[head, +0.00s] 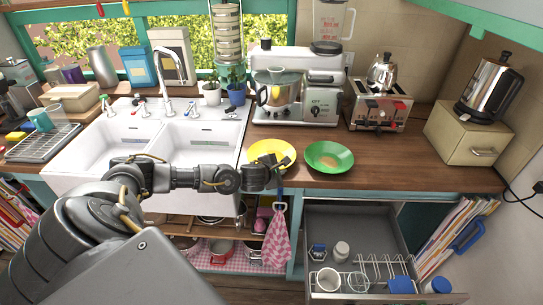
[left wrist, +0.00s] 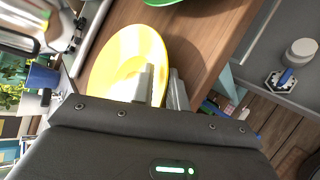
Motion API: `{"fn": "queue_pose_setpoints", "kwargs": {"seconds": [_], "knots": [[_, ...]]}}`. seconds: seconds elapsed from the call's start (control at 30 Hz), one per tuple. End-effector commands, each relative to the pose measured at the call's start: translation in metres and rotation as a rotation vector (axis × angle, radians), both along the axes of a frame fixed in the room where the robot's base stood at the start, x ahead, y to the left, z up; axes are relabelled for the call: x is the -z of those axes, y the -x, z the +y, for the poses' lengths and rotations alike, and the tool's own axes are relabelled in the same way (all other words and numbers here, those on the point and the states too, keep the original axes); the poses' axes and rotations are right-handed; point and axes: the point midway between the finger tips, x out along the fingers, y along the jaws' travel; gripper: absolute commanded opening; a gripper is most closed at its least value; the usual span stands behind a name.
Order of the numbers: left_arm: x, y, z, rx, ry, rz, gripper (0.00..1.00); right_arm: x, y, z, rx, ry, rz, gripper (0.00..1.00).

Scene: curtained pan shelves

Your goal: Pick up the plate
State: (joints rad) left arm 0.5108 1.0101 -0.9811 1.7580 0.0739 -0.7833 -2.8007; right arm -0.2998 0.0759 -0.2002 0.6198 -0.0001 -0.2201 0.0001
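The yellow plate (head: 265,148) lies on the wooden counter right of the sink. My left gripper (head: 283,166) is at its front right rim. In the left wrist view, the yellow plate (left wrist: 122,52) fills the upper middle. The two fingers of my left gripper (left wrist: 163,86) are close together with a narrow gap. One finger overlaps the plate and the other is just outside its edge, so the rim appears to lie between them. I cannot tell whether they press on it. My right gripper is not in view.
A green plate (head: 330,157) sits close to the right of the yellow one. A mixer (head: 300,88) and toaster (head: 378,104) stand behind. The double sink (head: 205,140) is to the left. An open drawer (head: 350,222) juts out below the counter at right.

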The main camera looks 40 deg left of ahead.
Motion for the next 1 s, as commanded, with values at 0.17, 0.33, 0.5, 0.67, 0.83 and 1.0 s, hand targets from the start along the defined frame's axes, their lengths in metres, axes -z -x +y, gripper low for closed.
{"fn": "queue_pose_setpoints", "kwargs": {"seconds": [0.17, 0.33, 0.5, 0.67, 0.83, 1.0], "knots": [[0.000, 0.000, 0.000, 0.000, 0.000, 0.000, 0.12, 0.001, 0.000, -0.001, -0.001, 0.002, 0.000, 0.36], [0.000, 0.000, 0.000, 0.000, 0.000, 0.001, 0.00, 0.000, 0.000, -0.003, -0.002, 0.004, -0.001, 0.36], [-0.001, 0.000, 0.000, 0.000, 0.001, -0.002, 0.00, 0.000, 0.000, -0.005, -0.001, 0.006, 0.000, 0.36], [-0.001, 0.000, 0.000, 0.000, 0.001, -0.001, 0.00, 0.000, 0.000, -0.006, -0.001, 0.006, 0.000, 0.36], [-0.009, -0.001, -0.001, 0.001, 0.003, -0.002, 0.00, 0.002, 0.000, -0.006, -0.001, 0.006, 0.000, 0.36], [-0.034, -0.001, 0.000, 0.002, 0.000, -0.006, 0.00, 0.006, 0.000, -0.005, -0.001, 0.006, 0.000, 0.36]]}}
